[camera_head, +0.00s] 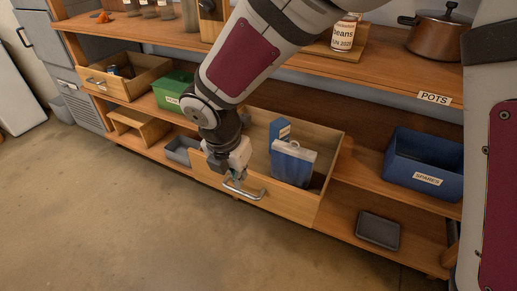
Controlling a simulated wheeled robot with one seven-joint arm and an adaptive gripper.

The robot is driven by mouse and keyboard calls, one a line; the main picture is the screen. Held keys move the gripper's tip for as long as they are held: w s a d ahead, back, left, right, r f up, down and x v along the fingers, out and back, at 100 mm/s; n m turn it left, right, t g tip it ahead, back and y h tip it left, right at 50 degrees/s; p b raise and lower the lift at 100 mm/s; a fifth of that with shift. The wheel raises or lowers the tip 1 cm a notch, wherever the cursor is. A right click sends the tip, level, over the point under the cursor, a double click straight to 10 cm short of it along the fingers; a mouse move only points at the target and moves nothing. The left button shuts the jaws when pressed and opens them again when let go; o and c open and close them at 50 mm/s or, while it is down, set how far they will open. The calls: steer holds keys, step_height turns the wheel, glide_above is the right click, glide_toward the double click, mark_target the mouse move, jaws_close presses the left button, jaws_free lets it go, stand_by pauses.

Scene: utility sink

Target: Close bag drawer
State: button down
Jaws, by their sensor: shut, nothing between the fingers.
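The open wooden drawer (309,208) sticks out from the lower part of the shelf unit. It holds a blue and white bag (292,163) and a blue box (279,132) behind it. A metal bar handle (245,191) is on its front panel. My gripper (231,179) is shut and points down at the drawer front, close to the left part of the handle. I cannot tell whether it touches the handle or the panel. My arm hides the left part of the drawer.
Another open drawer (151,77) is at the upper left. A green bin (173,91), a blue bin labelled SPARES (424,157) and a dark tray (378,231) sit on the shelves. A copper pot (439,38) and a can (343,31) stand on top. The floor in front is clear.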

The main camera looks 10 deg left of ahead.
mark_target(252, 181)
steer(key=b+x, duration=0.3)
steer(key=x, duration=0.6)
steer(key=shift+d+f+b, duration=0.1)
steer(key=shift+f+b, duration=0.2)
steer(key=shift+f, duration=0.05)
steer(key=shift+w+d+r, duration=0.1)
steer(key=shift+w+d, duration=0.1)
steer(key=shift+w, duration=0.45)
steer(key=shift+w+d+r, duration=0.1)
steer(key=shift+w+d, duration=0.1)
steer(key=shift+w, duration=0.45)
steer(key=shift+w+d+r, duration=0.1)
steer(key=shift+w+d, duration=0.1)
steer(key=shift+w, duration=0.45)
